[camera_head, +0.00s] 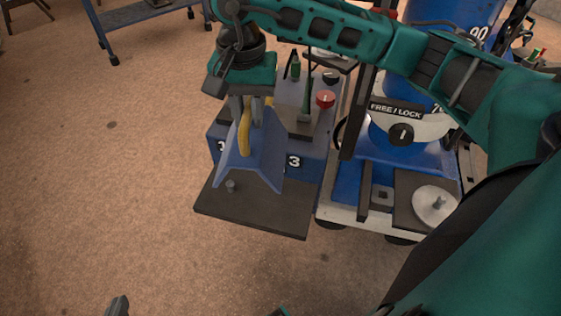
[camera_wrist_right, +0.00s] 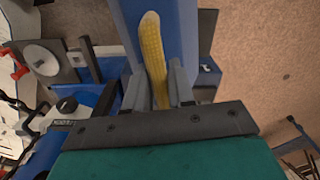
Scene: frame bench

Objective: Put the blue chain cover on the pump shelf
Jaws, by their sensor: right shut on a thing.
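The blue chain cover (camera_head: 262,160) is an angled blue sheet with a yellow handle (camera_head: 244,133). My right gripper (camera_head: 247,112) points down from above and is shut on this handle. The cover hangs over a dark flat plate (camera_head: 265,212) at the front of a blue block marked 3; I cannot tell if it touches the plate. In the right wrist view the yellow handle (camera_wrist_right: 153,55) sits between the grey fingers, with the blue cover (camera_wrist_right: 182,40) behind it. Only a grey tip of my left gripper (camera_head: 118,306) shows at the bottom edge. Which surface is the pump shelf is unclear.
A small bolt (camera_head: 231,186) stands on the plate by the cover's lower left. A red knob (camera_head: 325,99) is behind. To the right is a blue machine with a FREE/LOCK dial (camera_head: 402,134) and a round metal disc (camera_head: 434,204).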

